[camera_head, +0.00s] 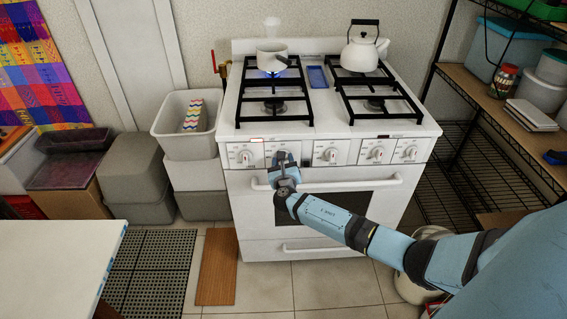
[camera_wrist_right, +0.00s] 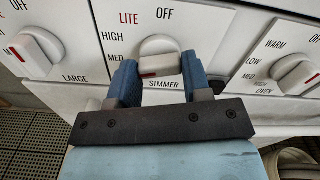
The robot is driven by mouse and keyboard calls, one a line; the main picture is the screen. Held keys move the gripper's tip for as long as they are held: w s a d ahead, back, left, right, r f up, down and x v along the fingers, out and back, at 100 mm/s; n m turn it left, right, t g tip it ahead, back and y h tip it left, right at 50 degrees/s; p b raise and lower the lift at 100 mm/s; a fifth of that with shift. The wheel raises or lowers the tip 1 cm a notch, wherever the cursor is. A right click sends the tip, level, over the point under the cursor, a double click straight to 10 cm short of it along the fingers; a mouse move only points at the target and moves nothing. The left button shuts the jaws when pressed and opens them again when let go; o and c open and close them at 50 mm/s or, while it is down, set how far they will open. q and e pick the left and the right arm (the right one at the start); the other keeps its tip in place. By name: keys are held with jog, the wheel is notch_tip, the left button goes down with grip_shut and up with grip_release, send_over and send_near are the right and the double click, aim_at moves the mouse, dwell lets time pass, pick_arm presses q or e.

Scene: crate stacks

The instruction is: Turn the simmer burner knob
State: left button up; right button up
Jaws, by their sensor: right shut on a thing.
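The white stove (camera_head: 325,215) has a row of white knobs along its front. My right gripper (camera_head: 283,160) is at the second knob from the left, largely hiding it in the head view. In the right wrist view, this knob (camera_wrist_right: 160,62) has LITE, OFF, HIGH, MED and SIMMER printed around it. The blue fingers of my right gripper (camera_wrist_right: 160,82) are closed on its grip bar, one at each side. The bar lies nearly level, its red mark at the left end, on the MED side. My left gripper is not in view.
A white pot (camera_head: 272,55) stands over a blue flame at the back left burner. A white kettle (camera_head: 364,48) stands at the back right. The oven handle (camera_head: 360,185) runs just below the knobs. Neighbouring knobs (camera_wrist_right: 35,53) and (camera_wrist_right: 296,74) sit on both sides.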

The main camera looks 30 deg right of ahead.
pick_arm(q)
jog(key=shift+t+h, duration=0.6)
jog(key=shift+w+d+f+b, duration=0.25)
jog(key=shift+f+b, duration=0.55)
jog(key=shift+b, duration=1.7)
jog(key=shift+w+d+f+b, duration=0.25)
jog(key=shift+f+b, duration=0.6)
jog(key=shift+b, duration=1.6)
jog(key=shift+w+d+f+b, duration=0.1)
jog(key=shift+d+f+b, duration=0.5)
jog(key=shift+b, duration=1.9)
pick_arm(e)
jog(key=shift+f+m, duration=0.1)
jog(key=shift+m, duration=10.5)
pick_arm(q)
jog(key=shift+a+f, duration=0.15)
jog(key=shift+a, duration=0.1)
pick_arm(e)
jog(key=o, duration=0.9)
jog(key=shift+s+a, duration=0.1)
jog(key=shift+s, duration=0.05)
